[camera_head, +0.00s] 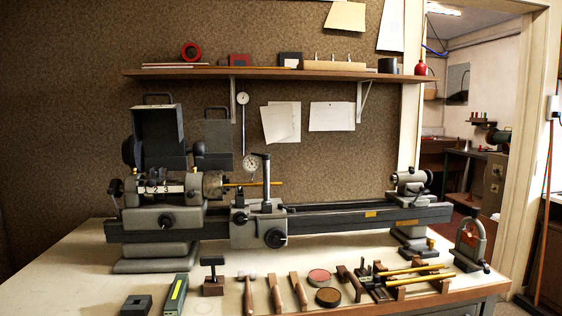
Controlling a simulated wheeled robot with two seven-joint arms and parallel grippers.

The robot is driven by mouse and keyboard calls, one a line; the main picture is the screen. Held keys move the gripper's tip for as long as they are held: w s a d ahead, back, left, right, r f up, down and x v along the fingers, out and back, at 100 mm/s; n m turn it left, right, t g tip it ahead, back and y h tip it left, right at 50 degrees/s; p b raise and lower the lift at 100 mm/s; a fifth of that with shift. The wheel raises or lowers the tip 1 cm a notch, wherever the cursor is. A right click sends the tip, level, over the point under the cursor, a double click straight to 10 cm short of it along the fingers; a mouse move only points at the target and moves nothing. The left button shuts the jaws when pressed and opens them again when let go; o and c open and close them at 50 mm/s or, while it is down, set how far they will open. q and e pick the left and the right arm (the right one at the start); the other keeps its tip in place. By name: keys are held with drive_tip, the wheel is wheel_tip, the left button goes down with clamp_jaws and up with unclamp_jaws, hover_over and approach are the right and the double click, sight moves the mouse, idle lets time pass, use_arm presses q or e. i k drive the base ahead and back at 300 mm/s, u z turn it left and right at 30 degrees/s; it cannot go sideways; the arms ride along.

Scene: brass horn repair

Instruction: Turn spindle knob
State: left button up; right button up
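A small grey bench lathe (165,218) stands on the workbench, left of centre. A round dark knob (116,187) sticks out at the left end of its headstock; I cannot tell for sure that it is the spindle knob. A white plate with black numbers (167,188) is on the headstock front. The chuck (212,185) grips a thin brass rod (243,184) that points right. Another black knob (165,221) is on the front below the plate. Neither of my grippers is in view, and nothing touches the lathe.
The carriage (258,228) and tailstock (412,183) sit on the lathe bed. Hand tools, round tins and brass rods (408,271) on a wooden rack line the front of the workbench (75,270). A shelf (280,73) hangs above.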

sight(166, 221)
drive_tip(key=z, duration=0.1)
drive_tip(key=i, duration=1)
drive_tip(key=u, duration=0.3)
